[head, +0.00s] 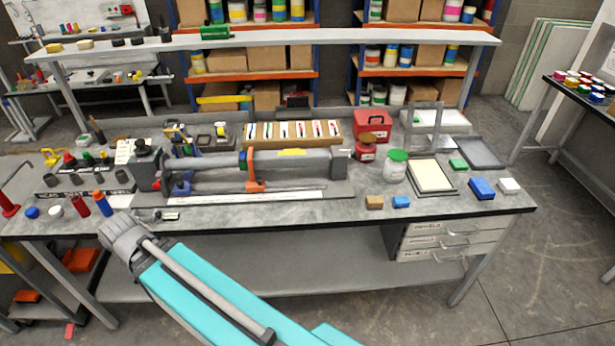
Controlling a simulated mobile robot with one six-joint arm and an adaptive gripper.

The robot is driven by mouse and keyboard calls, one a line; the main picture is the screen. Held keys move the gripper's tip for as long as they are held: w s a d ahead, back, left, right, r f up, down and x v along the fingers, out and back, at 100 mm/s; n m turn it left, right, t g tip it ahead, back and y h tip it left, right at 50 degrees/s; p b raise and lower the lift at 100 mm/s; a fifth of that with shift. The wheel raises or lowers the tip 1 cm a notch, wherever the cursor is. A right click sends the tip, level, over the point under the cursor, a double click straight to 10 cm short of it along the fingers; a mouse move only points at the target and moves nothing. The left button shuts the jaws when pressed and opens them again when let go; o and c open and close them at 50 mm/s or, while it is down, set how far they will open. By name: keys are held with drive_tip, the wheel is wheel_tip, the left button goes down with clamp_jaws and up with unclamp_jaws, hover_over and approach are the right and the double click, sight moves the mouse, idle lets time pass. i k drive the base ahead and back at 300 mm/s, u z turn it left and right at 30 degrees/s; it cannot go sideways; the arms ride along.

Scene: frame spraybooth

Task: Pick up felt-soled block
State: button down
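Several small blocks lie on the workbench (300,212), and I cannot tell which one is felt-soled because their undersides are hidden. A tan block (374,202) and a small blue block (401,202) lie near the front edge, right of centre. A larger blue block (482,188), a white block (509,186) and a green block (458,165) lie towards the right end. My cyan and grey arm crosses the lower foreground, below and left of these blocks. No gripper fingers show.
A long clamp-like fixture (300,165) fills the bench middle. A green-lidded jar (396,167), a red box (374,122) and a framed cream pad (432,176) stand near the blocks. Bottles and caps crowd the left. The front strip beside the tan block is fairly clear.

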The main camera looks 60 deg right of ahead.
sight(372, 202)
drive_tip(key=z, duration=1.95)
drive_tip(key=k, duration=0.35)
drive_tip(key=u, duration=0.2)
